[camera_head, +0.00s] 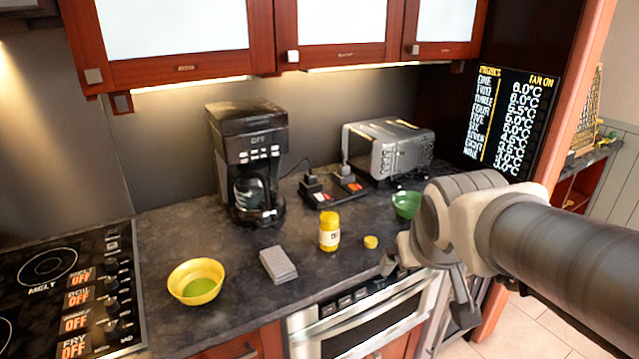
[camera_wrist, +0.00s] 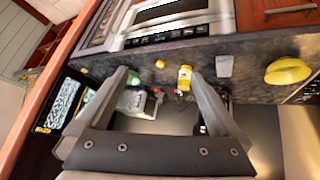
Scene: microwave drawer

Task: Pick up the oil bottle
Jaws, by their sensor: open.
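A small yellow bottle with a pale label (camera_head: 329,231), which I take as the oil bottle, stands upright on the dark counter in front of the coffee maker. It also shows in the wrist view (camera_wrist: 184,77), just left of the right-hand fingertip. My gripper (camera_head: 428,280) is open and empty near the counter's front edge, to the right of the bottle and apart from it. In the wrist view, the two dark fingers of my gripper (camera_wrist: 158,78) are spread wide.
A small yellow round object (camera_head: 370,242) sits right of the bottle, with a green bowl (camera_head: 406,204) beyond. A grey block (camera_head: 278,264) and yellow bowl (camera_head: 195,282) are left. Behind stand a coffee maker (camera_head: 248,150) and toaster (camera_head: 388,150). A drawer front (camera_head: 365,318) is below.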

